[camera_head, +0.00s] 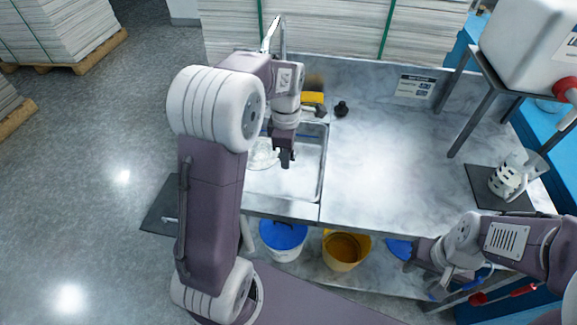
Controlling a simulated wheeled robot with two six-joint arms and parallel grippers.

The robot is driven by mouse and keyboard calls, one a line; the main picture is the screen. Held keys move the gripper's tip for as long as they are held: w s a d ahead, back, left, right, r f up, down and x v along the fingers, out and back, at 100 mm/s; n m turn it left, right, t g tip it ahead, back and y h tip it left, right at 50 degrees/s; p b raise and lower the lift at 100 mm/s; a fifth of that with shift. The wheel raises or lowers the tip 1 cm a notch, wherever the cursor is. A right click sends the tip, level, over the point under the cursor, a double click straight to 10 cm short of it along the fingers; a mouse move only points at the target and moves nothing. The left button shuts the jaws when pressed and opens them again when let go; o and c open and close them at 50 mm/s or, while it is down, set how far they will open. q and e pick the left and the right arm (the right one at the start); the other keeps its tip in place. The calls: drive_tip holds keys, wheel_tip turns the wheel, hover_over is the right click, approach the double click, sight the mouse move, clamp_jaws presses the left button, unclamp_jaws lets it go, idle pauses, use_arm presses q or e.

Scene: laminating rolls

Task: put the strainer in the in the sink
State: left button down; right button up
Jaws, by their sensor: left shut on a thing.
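The steel sink (309,184) is set into the left part of the marble counter. My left gripper (287,160) points down over the basin, with its dark fingers close together. A pale, whitish round thing (263,153), which looks like the strainer, is low in the basin just left of the fingers. My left arm hides part of it, and the grip on it is hard to make out. My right gripper (418,262) is low at the counter's front right edge, away from the sink. Its finger opening is not clear.
A yellow sponge-like item (313,98) and a small black object (341,108) are behind the sink by the faucet (272,35). A dark mat (497,188) with a white cup-like holder is at right. A metal stand (480,115) is behind it. The counter's middle is clear.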

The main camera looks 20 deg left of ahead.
use_arm(q)
hover_over(290, 174)
wheel_tip(290, 174, down, 6)
drive_tip(key=shift+f+b, duration=0.2)
drive_tip(key=shift+b, duration=0.2)
drive_tip(key=shift+f+b, duration=0.4)
drive_tip(key=shift+f, duration=2.4)
drive_tip(key=c, duration=1.3)
unclamp_jaws()
drive_tip(key=shift+f, duration=0.1)
